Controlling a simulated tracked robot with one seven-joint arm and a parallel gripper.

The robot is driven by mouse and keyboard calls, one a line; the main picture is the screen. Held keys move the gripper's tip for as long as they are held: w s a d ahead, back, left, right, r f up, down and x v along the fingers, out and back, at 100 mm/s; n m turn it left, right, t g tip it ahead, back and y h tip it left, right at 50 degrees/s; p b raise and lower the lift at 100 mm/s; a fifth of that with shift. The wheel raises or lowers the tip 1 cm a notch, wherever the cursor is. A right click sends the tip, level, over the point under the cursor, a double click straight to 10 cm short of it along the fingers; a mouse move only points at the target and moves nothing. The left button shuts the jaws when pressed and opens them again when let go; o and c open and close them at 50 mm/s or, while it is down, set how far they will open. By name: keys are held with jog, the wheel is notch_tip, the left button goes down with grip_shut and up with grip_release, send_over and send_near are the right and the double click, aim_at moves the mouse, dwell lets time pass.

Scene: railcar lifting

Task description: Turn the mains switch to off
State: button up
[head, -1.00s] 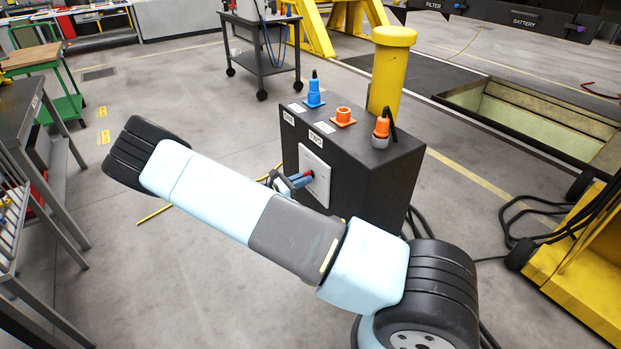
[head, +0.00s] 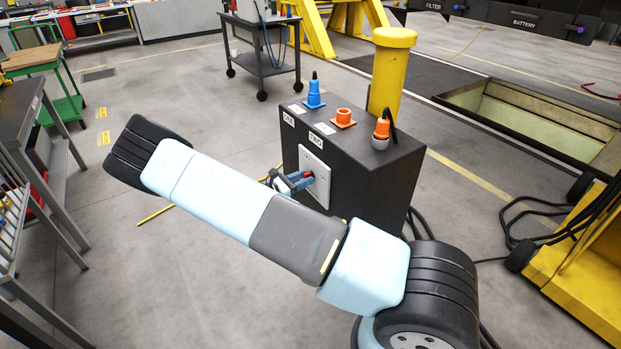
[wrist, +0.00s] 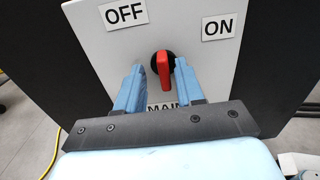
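The mains switch is a red handle (wrist: 165,72) on a black round base, mounted on a white plate (wrist: 215,60). An OFF label (wrist: 125,13) is at upper left of it and an ON label (wrist: 220,26) at upper right. The handle stands nearly upright in the wrist view. My gripper (wrist: 160,66) is open, with one blue finger on each side of the handle and visible gaps between. In the head view my gripper (head: 300,180) is at the white plate (head: 315,168) on the black box's front; my arm hides part of the box.
The black box (head: 385,180) carries a blue plug (head: 314,95), an orange socket (head: 343,118) and an orange plug (head: 382,129) on top. A yellow post (head: 393,75) stands behind. Black cables lie on the floor to the right.

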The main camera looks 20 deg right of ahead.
jog(key=v, duration=1.4)
jog(key=s+d+r+m+g+y, duration=0.2)
jog(key=s+d+r+m+y, duration=0.25)
jog(key=r, duration=0.45)
jog(key=s+d+r+m+g+y, duration=0.3)
jog(key=s+d+r+m+y, duration=0.15)
jog(key=r, duration=0.45)
jog(key=s+d+r+m+g+y, duration=0.25)
jog(key=d+r+m, duration=0.2)
jog(key=r, duration=0.45)
jog(key=s+d+r+m+t+y, duration=0.1)
jog(key=s+r+m+t+y, duration=0.1)
jog(key=s+r, duration=0.5)
jog(key=s+d+r+m+t+y, duration=0.1)
jog(key=s+r+m+t+y, duration=0.2)
jog(key=s, duration=1.1)
notch_tip(320, 180, up, 5)
jog(key=m+t, duration=0.2)
jog(key=m, duration=0.1)
jog(key=shift+s+d+y, duration=0.3)
jog(key=shift+s+y, duration=0.05)
jog(key=shift+s, duration=0.05)
